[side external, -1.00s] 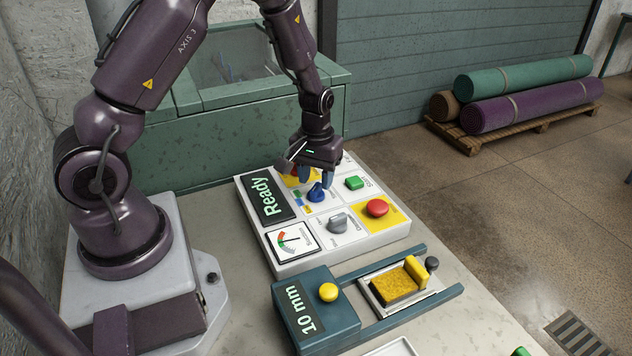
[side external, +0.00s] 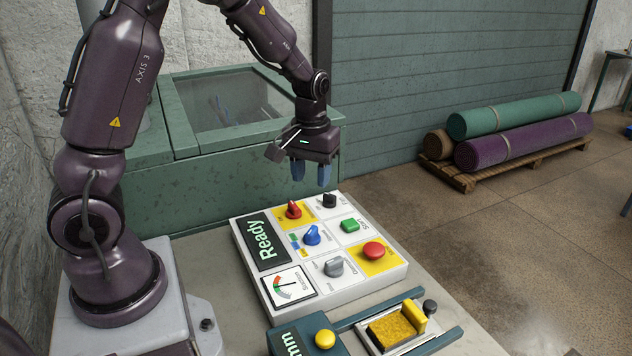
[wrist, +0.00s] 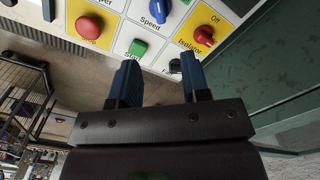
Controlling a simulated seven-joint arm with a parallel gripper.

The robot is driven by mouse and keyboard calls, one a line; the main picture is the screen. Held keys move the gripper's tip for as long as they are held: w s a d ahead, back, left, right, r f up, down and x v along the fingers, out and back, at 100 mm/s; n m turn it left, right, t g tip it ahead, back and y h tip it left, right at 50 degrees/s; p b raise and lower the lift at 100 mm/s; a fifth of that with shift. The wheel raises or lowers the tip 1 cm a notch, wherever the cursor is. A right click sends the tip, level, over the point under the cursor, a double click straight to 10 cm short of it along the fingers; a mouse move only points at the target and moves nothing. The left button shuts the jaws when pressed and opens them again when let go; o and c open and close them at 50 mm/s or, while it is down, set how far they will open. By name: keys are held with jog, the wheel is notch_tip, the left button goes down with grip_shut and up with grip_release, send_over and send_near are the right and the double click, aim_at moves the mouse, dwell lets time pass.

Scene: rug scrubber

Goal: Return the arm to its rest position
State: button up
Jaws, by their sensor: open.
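My gripper (side external: 311,172) hangs in the air above the back edge of the white control panel (side external: 246,228), fingers pointing down, apart and empty. In the wrist view its two blue fingers (wrist: 158,80) are spread with nothing between them. The panel carries a red knob (side external: 293,210), a blue knob (side external: 312,235), a black knob (side external: 329,201), a grey knob (side external: 334,267), a green button (side external: 350,226) and a red button (side external: 373,250). The panel's screen (side external: 268,241) reads "Ready". No finger touches the panel.
A dark teal unit with a yellow button (side external: 325,339) and a sliding yellow pad (side external: 396,328) stands in front of the panel. A green tank (side external: 200,190) stands behind it. Rolled rugs (side external: 520,135) lie on a pallet at the right. The air above the panel is free.

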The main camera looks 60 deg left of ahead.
jog(key=s+d+r+m+t, duration=0.2)
jog(key=s+d+r+m, duration=0.2)
jog(key=s+d+r, duration=0.2)
jog(key=s+d+r+m+t, duration=0.3)
jog(key=s+d+r, duration=0.3)
jog(key=s+r, duration=0.3)
jog(key=shift+s+r+m+t, duration=0.2)
jog(key=shift+r+m+t, duration=0.1)
jog(key=shift+r+m, duration=0.3)
dwell(1.0)
